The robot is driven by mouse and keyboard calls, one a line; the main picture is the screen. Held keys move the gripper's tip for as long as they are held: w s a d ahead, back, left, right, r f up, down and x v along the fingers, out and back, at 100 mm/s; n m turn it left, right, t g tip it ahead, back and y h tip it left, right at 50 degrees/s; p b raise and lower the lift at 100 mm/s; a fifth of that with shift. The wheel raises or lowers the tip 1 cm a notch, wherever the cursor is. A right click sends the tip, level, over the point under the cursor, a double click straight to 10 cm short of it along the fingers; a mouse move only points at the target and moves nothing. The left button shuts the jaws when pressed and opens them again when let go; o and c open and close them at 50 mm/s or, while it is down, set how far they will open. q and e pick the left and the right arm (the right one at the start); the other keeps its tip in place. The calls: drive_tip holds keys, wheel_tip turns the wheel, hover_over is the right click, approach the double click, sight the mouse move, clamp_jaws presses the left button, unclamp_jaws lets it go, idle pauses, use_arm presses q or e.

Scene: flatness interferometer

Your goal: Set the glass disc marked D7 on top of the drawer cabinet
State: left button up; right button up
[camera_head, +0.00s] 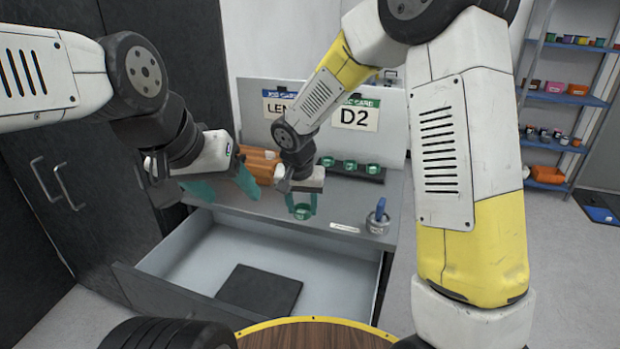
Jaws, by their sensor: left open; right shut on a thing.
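The drawer cabinet (350,204) has a grey top and an open front drawer (195,299). My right gripper (302,213) is low over the front of this top. It is shut on a small green-rimmed piece, probably a glass disc (302,211); no mark on it is readable. I cannot tell whether the piece touches the top. My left gripper (232,197) is open and empty, left of the right one, above the cabinet's left part. Several similar green-rimmed pieces (349,165) stand in a dark rack at the back; no D7 is readable on them.
A card (355,114) on the back panel reads D2; another (278,104) is partly hidden. An orange block (262,165) stands behind my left gripper. A cup (378,224) with a blue-handled tool stands at right. A dark mat (258,288) lies in the otherwise empty drawer.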

drive_tip(key=w+d, duration=0.1)
drive_tip(key=w, duration=0.3)
drive_tip(key=w+d+f, duration=0.1)
drive_tip(key=w, duration=0.4)
drive_tip(key=w+d, duration=0.1)
drive_tip(key=w, duration=0.4)
drive_tip(key=shift+w+f, duration=0.1)
drive_tip(key=shift+f, duration=0.15)
drive_tip(key=shift+w+f, duration=0.15)
drive_tip(key=shift+f, duration=1.6)
drive_tip(key=shift+f, duration=0.1)
drive_tip(key=o, duration=1.4)
drive_tip(key=shift+c, duration=0.2)
